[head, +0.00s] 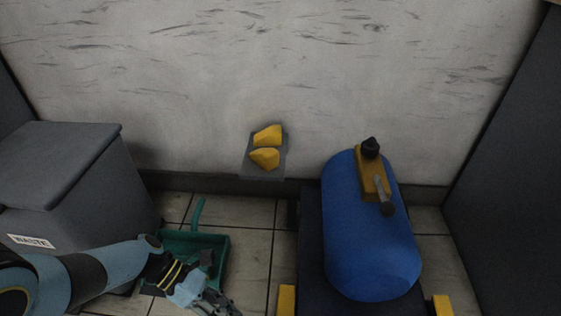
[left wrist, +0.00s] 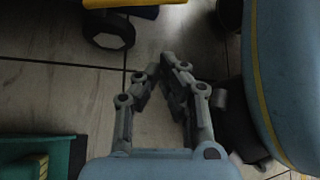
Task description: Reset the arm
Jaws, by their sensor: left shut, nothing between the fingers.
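My left arm (head: 95,275) comes in from the left in the head view, low over the floor. My left gripper (head: 218,303) is at the bottom edge of that view, in front of the green tray. In the left wrist view the left gripper (left wrist: 168,72) has its fingertips together with nothing between them, above the tiled floor. My right gripper is not in either view.
A green tray (head: 222,240) stands on the floor beside a grey waste bin (head: 70,165). A blue tank (head: 370,250) lies on a dark cart at the right. Yellow pieces (head: 265,158) sit on a grey wall plate. Some floor tiles (head: 250,215) are bare.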

